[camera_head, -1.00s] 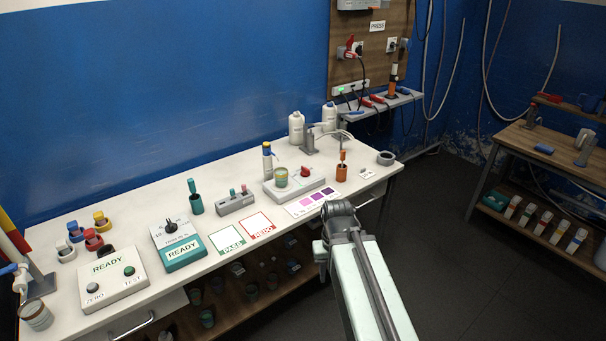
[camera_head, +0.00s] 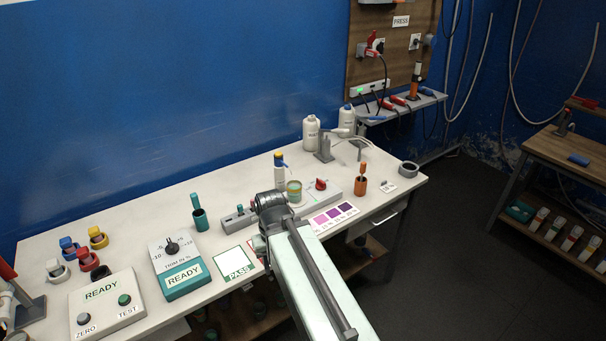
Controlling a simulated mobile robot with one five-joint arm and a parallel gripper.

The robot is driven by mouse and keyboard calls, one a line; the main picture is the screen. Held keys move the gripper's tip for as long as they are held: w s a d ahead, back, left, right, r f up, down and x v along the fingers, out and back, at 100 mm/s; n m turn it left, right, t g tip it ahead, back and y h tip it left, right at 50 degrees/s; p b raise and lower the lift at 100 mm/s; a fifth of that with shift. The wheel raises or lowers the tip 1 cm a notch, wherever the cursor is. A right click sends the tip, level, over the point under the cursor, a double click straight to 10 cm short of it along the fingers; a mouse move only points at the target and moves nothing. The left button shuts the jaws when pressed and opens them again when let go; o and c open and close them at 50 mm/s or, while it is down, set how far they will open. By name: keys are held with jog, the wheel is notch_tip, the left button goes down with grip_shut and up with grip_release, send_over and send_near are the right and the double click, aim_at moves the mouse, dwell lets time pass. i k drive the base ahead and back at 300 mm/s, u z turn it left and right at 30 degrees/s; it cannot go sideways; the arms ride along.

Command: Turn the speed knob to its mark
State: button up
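A red knob (camera_head: 320,184) stands on the right part of a low white plate unit (camera_head: 333,187) on the bench. No speed label or mark can be made out on it. A small banded cup (camera_head: 294,191) stands on the same unit, left of the knob. The dark rounded end of my arm, with my gripper (camera_head: 270,203), is in front and left of this unit, apart from the knob in the picture. My gripper's fingers are hidden behind the joint. A black dial (camera_head: 172,247) sits on a teal-fronted box marked READY.
An orange holder (camera_head: 360,186), a grey ring (camera_head: 408,169) and white bottles (camera_head: 310,134) stand right of and behind the unit. A PASS card (camera_head: 238,263) and a purple colour strip (camera_head: 335,215) lie near the front edge.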

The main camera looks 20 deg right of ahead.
aim_at(320, 184)
jog(key=z, duration=0.1)
jog(key=i, duration=0.95)
jog(key=z, duration=0.7)
